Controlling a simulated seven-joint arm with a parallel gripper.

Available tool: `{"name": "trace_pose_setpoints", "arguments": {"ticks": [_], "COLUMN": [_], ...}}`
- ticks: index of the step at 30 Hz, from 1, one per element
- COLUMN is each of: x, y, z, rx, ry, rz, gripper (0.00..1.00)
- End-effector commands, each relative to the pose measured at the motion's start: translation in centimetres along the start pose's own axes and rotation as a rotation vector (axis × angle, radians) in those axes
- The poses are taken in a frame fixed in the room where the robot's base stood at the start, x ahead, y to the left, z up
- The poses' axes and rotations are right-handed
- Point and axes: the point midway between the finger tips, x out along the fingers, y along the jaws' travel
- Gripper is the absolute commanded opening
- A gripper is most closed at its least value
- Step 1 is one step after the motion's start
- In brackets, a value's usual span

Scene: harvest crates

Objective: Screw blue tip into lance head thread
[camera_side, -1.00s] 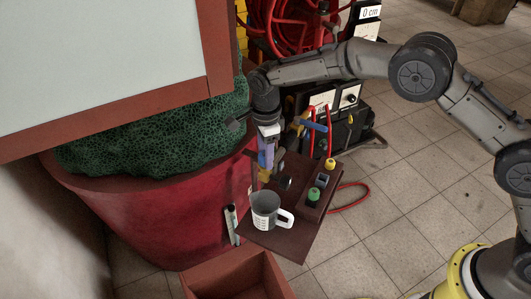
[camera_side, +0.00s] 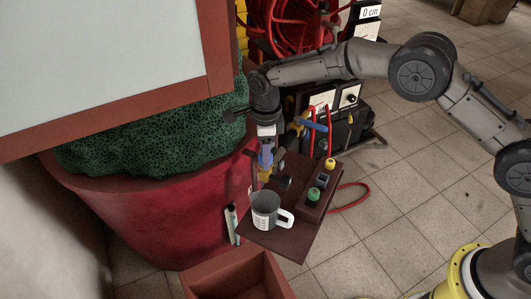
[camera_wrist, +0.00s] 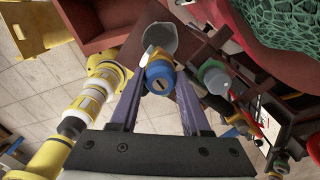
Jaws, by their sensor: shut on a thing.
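My gripper (camera_wrist: 158,96) has two long purple fingers, shut on the blue tip (camera_wrist: 162,76) between them. The tip's round, slotted end faces the wrist camera. A yellow-and-white piece, perhaps the lance head (camera_wrist: 150,54), shows right behind the tip; I cannot tell whether the threads are engaged. In the side view my gripper (camera_side: 266,150) points down beside the dark board, with a yellow part (camera_side: 264,175) directly below it. The fingers hide most of the tip there.
A grey mug (camera_side: 264,212) stands on the dark board (camera_side: 290,240). The rack (camera_side: 318,186) beside it carries a yellow tip (camera_side: 331,164) and a green tip (camera_side: 313,194). A red tub (camera_side: 200,215) is close on the left. Red hoses (camera_side: 285,30) and equipment stand behind.

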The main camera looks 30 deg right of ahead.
Motion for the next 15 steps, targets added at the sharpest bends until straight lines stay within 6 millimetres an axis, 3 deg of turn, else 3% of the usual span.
{"name": "trace_pose_setpoints", "arguments": {"ticks": [11,15], "x": [-0.11,-0.1], "y": [-0.25,-0.26], "z": [0.04,0.04], "rx": [0.063,0.161], "ry": [-0.004,-0.004], "rz": [-0.007,-0.007], "gripper": [0.16,0.16]}}
